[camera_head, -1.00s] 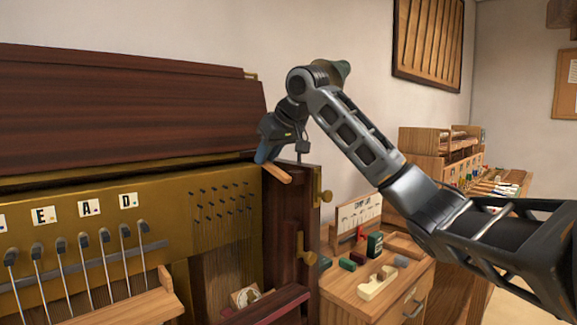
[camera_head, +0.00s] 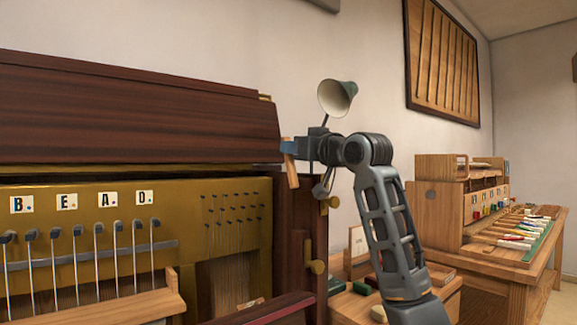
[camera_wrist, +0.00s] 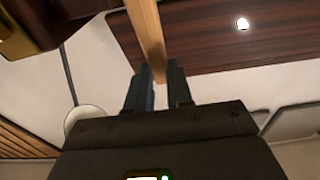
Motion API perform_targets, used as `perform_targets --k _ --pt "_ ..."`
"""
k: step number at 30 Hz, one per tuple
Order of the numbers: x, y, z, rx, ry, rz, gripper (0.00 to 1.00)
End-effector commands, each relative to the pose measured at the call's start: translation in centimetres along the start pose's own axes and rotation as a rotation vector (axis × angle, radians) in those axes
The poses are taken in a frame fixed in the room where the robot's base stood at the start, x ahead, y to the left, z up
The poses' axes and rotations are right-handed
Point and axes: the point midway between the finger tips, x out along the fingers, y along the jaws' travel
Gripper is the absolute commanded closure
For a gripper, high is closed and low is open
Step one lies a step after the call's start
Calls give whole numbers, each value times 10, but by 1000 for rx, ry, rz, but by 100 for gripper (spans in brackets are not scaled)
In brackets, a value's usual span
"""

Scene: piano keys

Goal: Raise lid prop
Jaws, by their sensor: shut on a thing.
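The lid prop, a light wooden stick (camera_head: 292,170), stands nearly upright at the right end of the piano, leaning slightly. My gripper (camera_head: 288,147) comes from the right and is shut on its upper part. In the wrist view the stick (camera_wrist: 146,35) runs up from between my two fingertips (camera_wrist: 159,75). The dark red-brown piano lid (camera_head: 130,115) lies just left of the gripper; whether the prop touches it is unclear. It also shows in the wrist view (camera_wrist: 215,45). The prop's lower end is close to the piano's dark right side, and its contact there is unclear.
Brass knobs (camera_head: 318,267) stick out from the piano's right side. A wooden workbench (camera_head: 515,255) with tools is at the right. Wall space above the lid is free.

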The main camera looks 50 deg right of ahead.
Motion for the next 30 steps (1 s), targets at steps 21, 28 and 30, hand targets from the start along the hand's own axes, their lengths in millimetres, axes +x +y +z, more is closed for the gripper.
perform_targets --k 21,28,30 --pt "-34 1 6 2 389 2 100" --pt "-35 1 5 1 404 2 100" --pt "-35 1 5 1 404 2 100"
